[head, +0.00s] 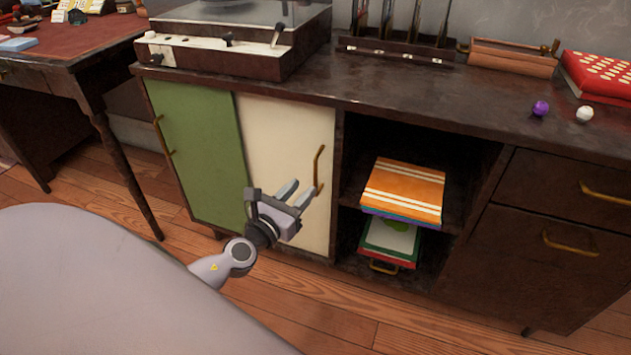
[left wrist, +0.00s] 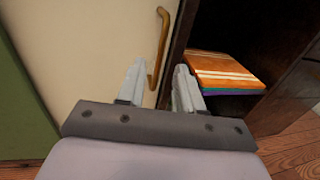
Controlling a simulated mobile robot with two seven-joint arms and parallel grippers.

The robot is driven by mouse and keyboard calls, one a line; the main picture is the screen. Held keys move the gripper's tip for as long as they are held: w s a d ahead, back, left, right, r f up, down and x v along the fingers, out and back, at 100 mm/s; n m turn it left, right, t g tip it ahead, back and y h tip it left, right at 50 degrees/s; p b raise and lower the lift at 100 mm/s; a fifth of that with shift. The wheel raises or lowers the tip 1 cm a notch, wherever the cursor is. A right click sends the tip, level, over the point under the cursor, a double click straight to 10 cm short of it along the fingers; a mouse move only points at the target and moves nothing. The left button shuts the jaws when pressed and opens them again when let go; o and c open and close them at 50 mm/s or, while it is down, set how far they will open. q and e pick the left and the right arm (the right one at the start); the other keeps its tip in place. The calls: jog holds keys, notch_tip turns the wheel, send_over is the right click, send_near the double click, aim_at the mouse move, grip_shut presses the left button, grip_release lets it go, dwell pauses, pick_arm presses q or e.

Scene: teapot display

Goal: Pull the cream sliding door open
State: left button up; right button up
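The cream sliding door (head: 285,135) covers part of the cabinet's left half, beside a green door (head: 200,150). Its brass handle (head: 318,170) stands upright near the door's right edge. My left gripper (head: 302,190) is in front of the cream door, by the lower end of the handle. I cannot tell whether a finger touches the handle. My right gripper is in neither view.
Open shelves right of the door hold orange-striped record sleeves (head: 403,190) and green-and-red ones (head: 391,242). Drawers (head: 560,215) with brass handles are farther right. A turntable (head: 230,40) stands on the cabinet top (head: 400,100). A desk (head: 75,55) is at the left.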

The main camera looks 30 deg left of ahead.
aim_at(315, 176)
pick_arm(q)
jog(key=shift+w, duration=2.7)
grip_shut()
